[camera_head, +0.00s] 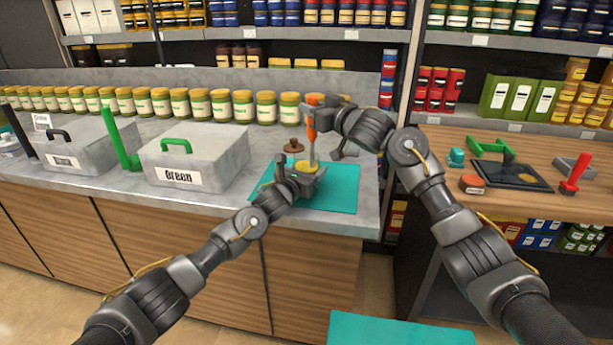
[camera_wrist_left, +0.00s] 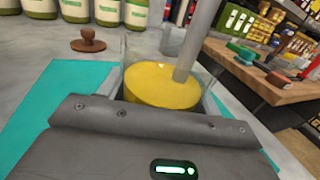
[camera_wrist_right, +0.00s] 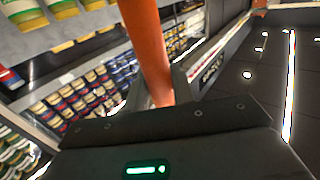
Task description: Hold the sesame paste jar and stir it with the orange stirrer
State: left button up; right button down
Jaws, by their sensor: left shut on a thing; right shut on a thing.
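The sesame paste jar (camera_head: 306,165), clear-walled with yellow paste, stands over the teal mat (camera_head: 335,197) on the grey counter. My left gripper (camera_head: 300,178) is shut around it from the front. In the left wrist view the yellow paste (camera_wrist_left: 160,85) fills the jar between the fingers. My right gripper (camera_head: 322,112) is shut on the orange handle of the stirrer (camera_head: 311,122), above the jar. The stirrer is near upright; its grey rod (camera_wrist_left: 196,42) reaches down to the paste at the right side. Its lower tip is hidden. The orange handle (camera_wrist_right: 148,45) also shows in the right wrist view.
A brown knobbed lid (camera_head: 293,147) lies on the counter behind the jar. A grey box labelled Green (camera_head: 192,158) stands at the left, with a row of jars (camera_head: 222,107) behind. A wooden table (camera_head: 530,195) with tools is at the right.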

jog(key=shift+x, duration=1.05)
jog(key=shift+s+a, duration=0.55)
jog(key=shift+a, duration=0.25)
jog(key=shift+s, duration=0.1)
jog(key=shift+v, duration=1)
